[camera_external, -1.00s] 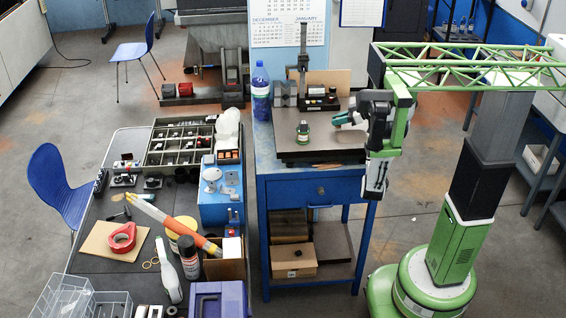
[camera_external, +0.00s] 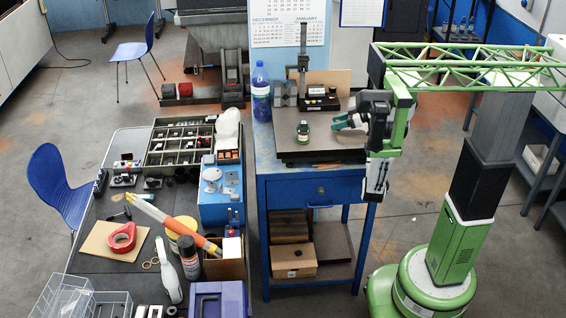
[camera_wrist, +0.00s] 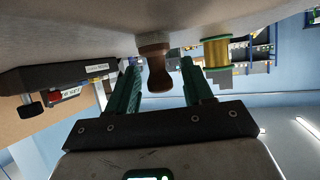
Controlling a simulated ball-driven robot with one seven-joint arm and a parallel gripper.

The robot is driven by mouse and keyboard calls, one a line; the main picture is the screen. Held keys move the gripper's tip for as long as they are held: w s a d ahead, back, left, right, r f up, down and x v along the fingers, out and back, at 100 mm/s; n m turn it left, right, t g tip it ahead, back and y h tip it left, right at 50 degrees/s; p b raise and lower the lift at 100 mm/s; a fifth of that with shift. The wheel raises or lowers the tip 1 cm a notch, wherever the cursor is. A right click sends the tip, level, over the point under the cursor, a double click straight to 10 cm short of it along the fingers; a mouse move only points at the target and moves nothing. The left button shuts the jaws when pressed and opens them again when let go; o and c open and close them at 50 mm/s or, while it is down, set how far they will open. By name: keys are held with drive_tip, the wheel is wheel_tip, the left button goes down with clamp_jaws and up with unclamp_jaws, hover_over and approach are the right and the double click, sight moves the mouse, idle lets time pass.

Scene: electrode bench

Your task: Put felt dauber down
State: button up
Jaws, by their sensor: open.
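The felt dauber, a brown wooden handle-shaped piece (camera_wrist: 155,65), shows in the wrist view, which is upside down. It stands upright with its wide end against the grey plate (camera_wrist: 60,25). My gripper (camera_wrist: 158,72) has its two teal fingers apart on either side of the dauber, with visible gaps. In the external view my gripper (camera_external: 338,123) is low over the right part of the dark plate (camera_external: 325,147) on the blue bench. I cannot make out the dauber there; the gripper may hide it.
A yellow spool-like thing with green bands (camera_wrist: 216,53) is beside the dauber in the wrist view. A gauge stand (camera_external: 318,101) and a blue bottle (camera_external: 261,92) are behind. The plate's front is mostly clear.

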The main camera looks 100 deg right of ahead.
sight(338, 121)
drive_tip(key=shift+r, duration=0.2)
drive_tip(key=shift+s, duration=0.3)
drive_tip(key=p+v, duration=0.1)
drive_tip(key=v, duration=0.1)
drive_tip(key=p+v, duration=0.2)
drive_tip(key=v, duration=0.1)
drive_tip(key=shift+r, duration=0.35)
drive_tip(key=shift+s+a+r+p, duration=0.15)
drive_tip(key=shift+s+a+p, duration=0.15)
drive_tip(key=shift+s+p, duration=0.65)
drive_tip(key=shift+w, duration=0.15)
drive_tip(key=shift+d, duration=0.1)
